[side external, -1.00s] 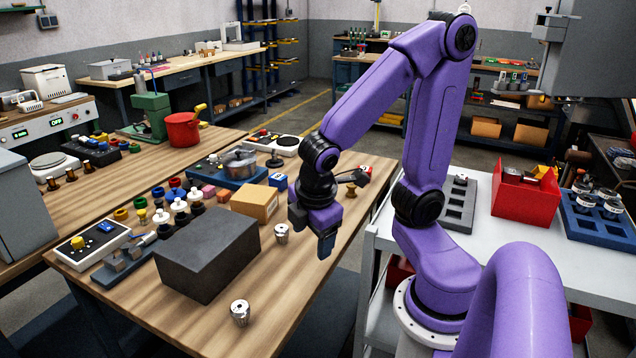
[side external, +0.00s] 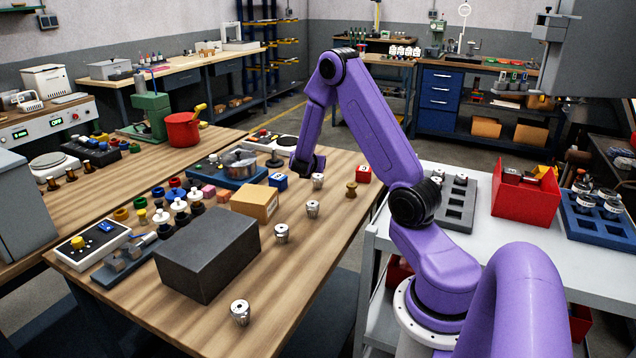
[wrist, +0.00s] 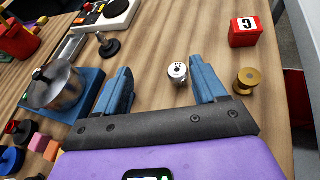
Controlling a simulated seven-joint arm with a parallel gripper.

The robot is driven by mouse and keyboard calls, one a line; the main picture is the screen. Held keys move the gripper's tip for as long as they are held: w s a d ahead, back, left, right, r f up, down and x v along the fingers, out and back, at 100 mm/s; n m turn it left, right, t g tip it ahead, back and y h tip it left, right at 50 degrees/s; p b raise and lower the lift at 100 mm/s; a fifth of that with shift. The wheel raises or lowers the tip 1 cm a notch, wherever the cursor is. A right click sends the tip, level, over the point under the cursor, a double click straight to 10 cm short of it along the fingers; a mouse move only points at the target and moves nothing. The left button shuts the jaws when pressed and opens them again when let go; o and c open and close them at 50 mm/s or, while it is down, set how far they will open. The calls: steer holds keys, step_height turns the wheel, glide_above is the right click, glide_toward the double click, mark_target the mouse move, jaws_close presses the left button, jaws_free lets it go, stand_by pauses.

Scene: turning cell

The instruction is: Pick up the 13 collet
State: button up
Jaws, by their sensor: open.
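Several silver collets stand upright on the wooden table in the side view: one at the front (side external: 240,312), one beside the dark grey block (side external: 281,233), one further right (side external: 312,209), and one at the back (side external: 317,181) near my wrist. The wrist view shows one collet (wrist: 177,72) with a dark mark on its top, too small to read, so I cannot tell which is the 13. My gripper (wrist: 159,82) is open and empty, its blue fingers wide apart. That collet appears between them, closer to the right finger. In the side view my fingers are hidden.
A brass knob-shaped part (wrist: 246,81) and a red numbered cube (wrist: 243,32) are right of the collet. A pot (wrist: 56,86) on a blue base stands left. The dark grey block (side external: 207,255) and a cardboard box (side external: 255,202) stand mid-table. The front right tabletop is mostly bare.

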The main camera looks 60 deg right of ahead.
mark_target(318, 181)
steer(key=shift+n, duration=0.7)
steer(key=shift+s+d+f, duration=0.1)
steer(key=shift+d+f, duration=0.5)
steer(key=shift+f, duration=0.5)
steer(key=shift+s+d+f, duration=0.1)
steer(key=shift+d+f, duration=0.5)
steer(key=shift+f, duration=0.45)
steer(key=shift+s+d+f, duration=0.1)
steer(key=shift+d+f, duration=0.5)
steer(key=shift+f, duration=0.5)
steer(key=f, duration=0.1)
steer(key=d+f, duration=0.1)
steer(key=f, duration=0.1)
steer(key=shift+w+d, duration=0.2)
steer(key=shift+w, duration=0.1)
steer(key=shift+w+d+f, duration=0.25)
steer(key=shift+d+f, duration=0.05)
steer(key=shift+d, duration=0.3)
steer(key=c, duration=1.2)
